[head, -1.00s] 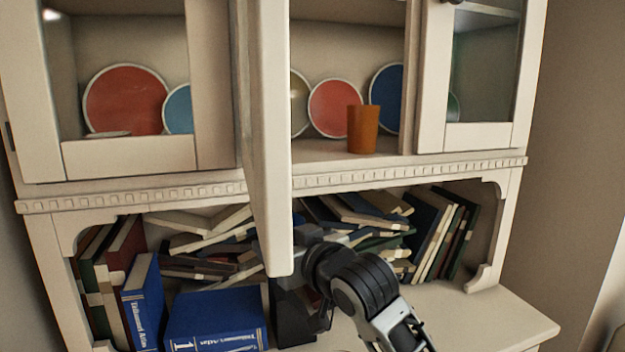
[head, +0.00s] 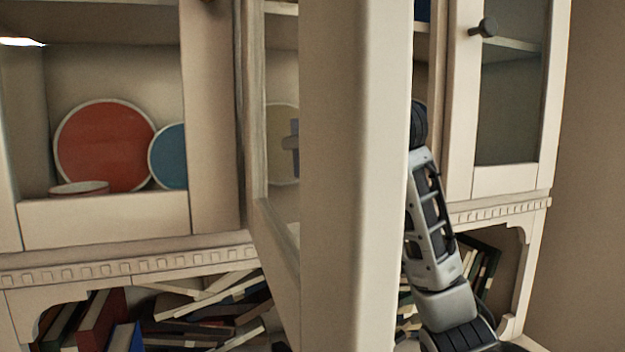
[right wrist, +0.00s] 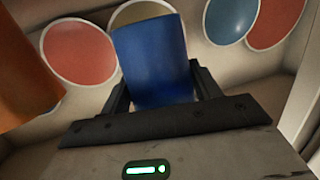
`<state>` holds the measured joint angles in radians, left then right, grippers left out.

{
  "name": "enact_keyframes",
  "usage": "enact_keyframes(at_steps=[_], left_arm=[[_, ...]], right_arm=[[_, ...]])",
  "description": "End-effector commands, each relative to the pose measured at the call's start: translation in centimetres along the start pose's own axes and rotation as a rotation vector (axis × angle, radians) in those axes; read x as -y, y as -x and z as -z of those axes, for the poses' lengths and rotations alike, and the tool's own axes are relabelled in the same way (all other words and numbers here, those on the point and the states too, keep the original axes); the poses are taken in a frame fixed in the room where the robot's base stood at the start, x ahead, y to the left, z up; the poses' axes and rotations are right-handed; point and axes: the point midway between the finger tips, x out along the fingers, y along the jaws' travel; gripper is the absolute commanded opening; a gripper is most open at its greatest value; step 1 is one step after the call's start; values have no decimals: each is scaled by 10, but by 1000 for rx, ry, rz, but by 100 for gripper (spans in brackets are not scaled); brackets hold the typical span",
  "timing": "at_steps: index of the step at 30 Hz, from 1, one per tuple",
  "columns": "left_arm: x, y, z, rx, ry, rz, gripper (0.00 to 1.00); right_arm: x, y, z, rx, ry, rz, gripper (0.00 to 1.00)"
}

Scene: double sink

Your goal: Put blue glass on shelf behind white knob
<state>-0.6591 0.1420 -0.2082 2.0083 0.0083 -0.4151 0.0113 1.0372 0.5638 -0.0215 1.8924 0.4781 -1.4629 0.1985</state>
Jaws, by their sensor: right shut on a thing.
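The blue glass (right wrist: 150,48) is between the fingers of my right gripper (right wrist: 160,88) in the right wrist view, slightly tilted in the picture. The gripper is shut on it, with plates behind it. No white knob is clear; the knob on the right cabinet door (head: 487,27) looks dark. My left gripper is in neither view.
The open door stands out toward me, beside my right arm. An orange cup (right wrist: 22,75) is close at the left in the right wrist view. A red plate (right wrist: 80,52) and a blue plate (right wrist: 232,18) lean at the back. Books (head: 215,310) fill the lower shelf.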

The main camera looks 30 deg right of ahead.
Motion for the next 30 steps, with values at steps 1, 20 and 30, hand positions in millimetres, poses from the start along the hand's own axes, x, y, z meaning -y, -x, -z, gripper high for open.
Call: enact_keyframes(at_steps=[1,20,30], left_arm=[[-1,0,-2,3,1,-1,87],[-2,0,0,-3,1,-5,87],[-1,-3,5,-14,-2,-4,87]], right_arm=[[0,0,-6,-1,0,0,34],[0,-7,-52,-6,-1,1,34],[0,-8,-55,-2,0,1,84]])
